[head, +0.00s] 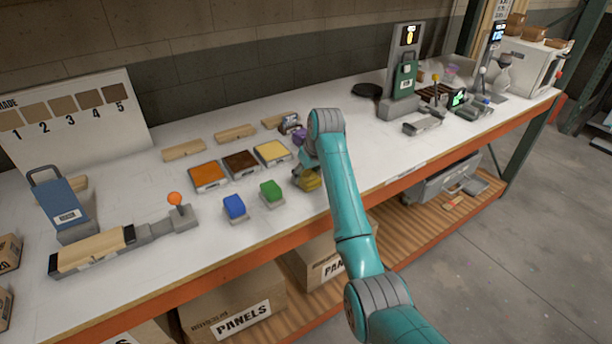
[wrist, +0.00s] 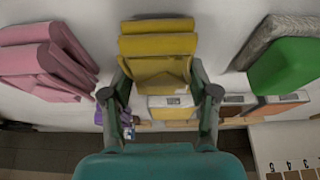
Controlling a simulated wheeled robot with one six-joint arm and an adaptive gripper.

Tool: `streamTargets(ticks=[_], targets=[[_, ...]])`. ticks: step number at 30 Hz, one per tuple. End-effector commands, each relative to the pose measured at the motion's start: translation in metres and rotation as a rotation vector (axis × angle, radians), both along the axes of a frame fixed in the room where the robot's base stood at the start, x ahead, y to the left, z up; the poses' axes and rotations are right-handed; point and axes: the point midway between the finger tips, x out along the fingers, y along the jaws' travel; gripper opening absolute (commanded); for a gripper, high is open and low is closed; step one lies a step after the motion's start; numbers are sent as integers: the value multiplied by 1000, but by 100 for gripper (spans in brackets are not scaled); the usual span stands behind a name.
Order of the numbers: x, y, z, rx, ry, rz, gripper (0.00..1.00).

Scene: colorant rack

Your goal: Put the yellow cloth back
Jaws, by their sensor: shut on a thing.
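The yellow cloth (wrist: 157,45) is a folded bundle in the middle of the wrist view. My gripper (wrist: 158,72) is shut on its near part, one finger on each side. In the head view the yellow cloth (head: 311,182) shows only partly, low beside my gripper (head: 306,170), at the bench's front side, right of the green cloth. My arm hides the rest of it there. I cannot tell whether the cloth touches the bench or a pad under it.
A green cloth (head: 271,190) and a blue cloth (head: 233,206) sit on grey pads to the left. Orange, dark brown and pale yellow trays (head: 271,152) lie behind them. A pink cloth (wrist: 45,60) and a purple item (wrist: 112,112) show in the wrist view. The white bench (head: 345,98) has clear room behind my arm.

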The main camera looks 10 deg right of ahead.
Motion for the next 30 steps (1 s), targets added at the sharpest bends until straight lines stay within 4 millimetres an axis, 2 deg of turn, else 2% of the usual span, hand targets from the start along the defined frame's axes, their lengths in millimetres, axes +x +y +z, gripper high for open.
streamTargets(ticks=[3,12,13,15,16,26,30], targets=[[0,0,-9,0,-1,0,32],[0,0,-10,0,-1,0,32],[0,0,-11,0,-1,0,62],[0,0,-10,0,-1,1,79],[0,0,-10,0,-1,1,84],[0,0,-9,0,-1,1,84],[-2,-1,0,0,-3,1,84]])
